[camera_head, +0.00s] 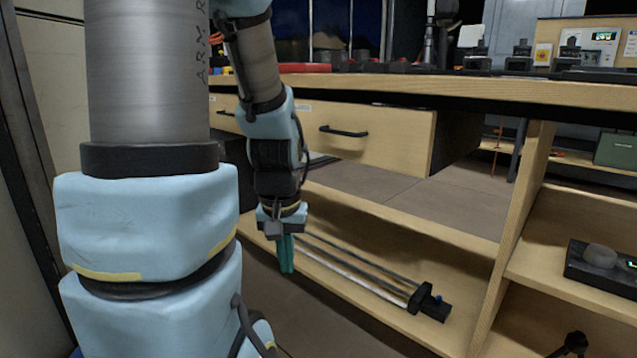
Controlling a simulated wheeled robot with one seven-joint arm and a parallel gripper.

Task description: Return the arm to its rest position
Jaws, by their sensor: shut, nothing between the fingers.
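My arm fills the left of the head view, a large grey tube with light blue joints in front. Its far part hangs down in front of a wooden workbench. My gripper (286,254) points downward with its teal fingers together and nothing between them. It is in front of the lower shelf, near the left end of some metal rods. The arm's base is out of view.
The wooden drawer (375,140) stands out from under the bench top (400,88). Long metal rods with a black end block (430,303) lie on the lower shelf. A black device (600,268) sits on the right shelf. A wall or door edge is close at left.

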